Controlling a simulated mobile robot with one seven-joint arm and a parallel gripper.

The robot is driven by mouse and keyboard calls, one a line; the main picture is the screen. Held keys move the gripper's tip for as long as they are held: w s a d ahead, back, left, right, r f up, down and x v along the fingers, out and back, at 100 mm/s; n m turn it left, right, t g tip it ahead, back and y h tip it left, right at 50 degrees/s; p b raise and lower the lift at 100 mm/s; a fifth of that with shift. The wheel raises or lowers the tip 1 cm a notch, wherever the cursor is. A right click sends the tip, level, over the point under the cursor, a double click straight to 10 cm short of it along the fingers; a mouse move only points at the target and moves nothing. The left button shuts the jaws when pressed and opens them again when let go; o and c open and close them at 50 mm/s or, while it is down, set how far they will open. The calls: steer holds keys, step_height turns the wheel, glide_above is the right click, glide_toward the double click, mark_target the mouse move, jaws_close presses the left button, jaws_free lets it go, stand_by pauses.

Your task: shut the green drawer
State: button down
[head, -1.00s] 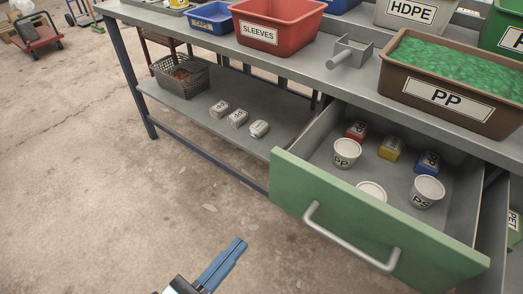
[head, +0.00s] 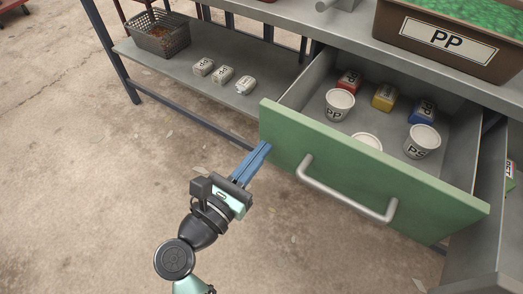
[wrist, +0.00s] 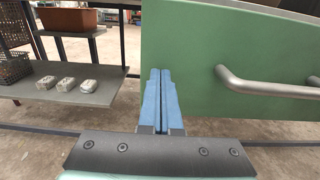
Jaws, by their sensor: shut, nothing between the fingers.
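The green drawer (head: 420,205) stands pulled out from under the workbench, with a silver bar handle (head: 345,190) on its front. It holds white tubs, one marked PP (head: 339,105) and one marked PS (head: 421,141), and small red, yellow and blue blocks. My gripper (head: 262,148) is shut and empty, its blue fingers near the left end of the drawer front. In the wrist view the fingers (wrist: 160,75) overlap the left edge of the green front (wrist: 195,65), with the handle (wrist: 265,88) to their right. I cannot tell whether they touch it.
A lower shelf (head: 185,72) left of the drawer carries a grey basket (head: 160,38) and several small pale blocks (head: 223,75). A brown PP bin (head: 440,42) stands on the bench top. The floor (head: 80,200) in front is clear.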

steer(key=shift+w+d, duration=0.25)
steer(key=shift+w, duration=0.15)
steer(key=shift+w, duration=0.1)
steer(key=b, duration=0.3)
glide_above(310, 106)
steer(key=shift+a, duration=0.15)
steer(key=shift+w, duration=0.1)
steer(key=shift+r, duration=0.35)
